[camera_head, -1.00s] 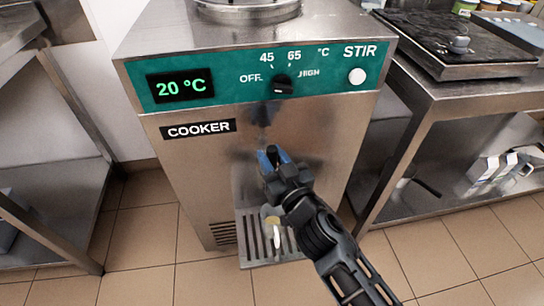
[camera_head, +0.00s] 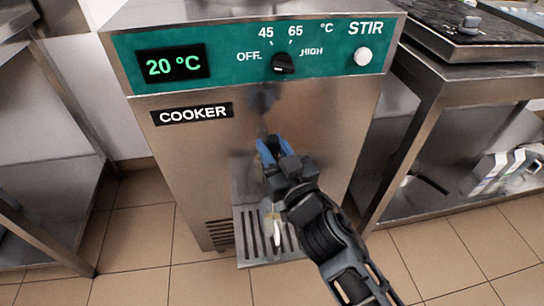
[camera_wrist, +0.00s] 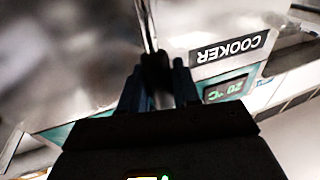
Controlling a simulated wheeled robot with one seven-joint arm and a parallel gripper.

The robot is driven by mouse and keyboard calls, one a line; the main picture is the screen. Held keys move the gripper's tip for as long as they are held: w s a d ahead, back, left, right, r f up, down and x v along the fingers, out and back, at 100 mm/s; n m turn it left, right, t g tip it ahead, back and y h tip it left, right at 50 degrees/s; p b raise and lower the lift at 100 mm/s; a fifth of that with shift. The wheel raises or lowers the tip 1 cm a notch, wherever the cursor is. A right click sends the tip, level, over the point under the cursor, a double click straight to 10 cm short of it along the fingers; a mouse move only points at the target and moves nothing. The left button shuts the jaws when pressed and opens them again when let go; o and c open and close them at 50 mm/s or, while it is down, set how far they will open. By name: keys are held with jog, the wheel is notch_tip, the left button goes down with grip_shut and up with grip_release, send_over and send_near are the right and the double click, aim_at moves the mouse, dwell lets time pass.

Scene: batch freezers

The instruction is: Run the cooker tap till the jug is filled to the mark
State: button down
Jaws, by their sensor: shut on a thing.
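The steel cooker (camera_head: 192,160) stands upright ahead of me, its display reading 20 °C. My gripper (camera_head: 268,146) is in front of its lower face. In the wrist view my gripper (camera_wrist: 158,85) is shut on a dark piece below a thin metal rod, which looks like the tap's handle (camera_wrist: 154,68). The rest of the tap is hidden in the head view. Below my gripper, what looks like the jug (camera_head: 277,232), with a pale handle, stands on the drip grate (camera_head: 245,240). My arm covers part of it, so its level and mark cannot be seen.
The cooker's green panel has a dial (camera_head: 283,64) and a white STIR button (camera_head: 363,56). A steel bench (camera_head: 470,88) stands close on the right, and a steel shelf unit (camera_head: 45,160) on the left. Tiled floor shows between them.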

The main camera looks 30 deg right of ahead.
jog(key=shift+s+f+b, duration=0.15)
jog(key=shift+f+b, duration=0.1)
jog(key=shift+b, duration=0.5)
jog(key=shift+s+r, duration=0.1)
jog(key=shift+r, duration=0.15)
jog(key=c, duration=0.9)
grip_release()
jog(key=shift+c, duration=0.2)
jog(key=s, duration=0.2)
jog(key=s+b, duration=0.1)
jog(key=s, duration=0.1)
jog(key=s+f+b, duration=0.1)
jog(key=s, duration=0.1)
jog(key=shift+s+a+f, duration=0.1)
jog(key=shift+s+a, duration=0.1)
jog(key=shift+s, duration=0.65)
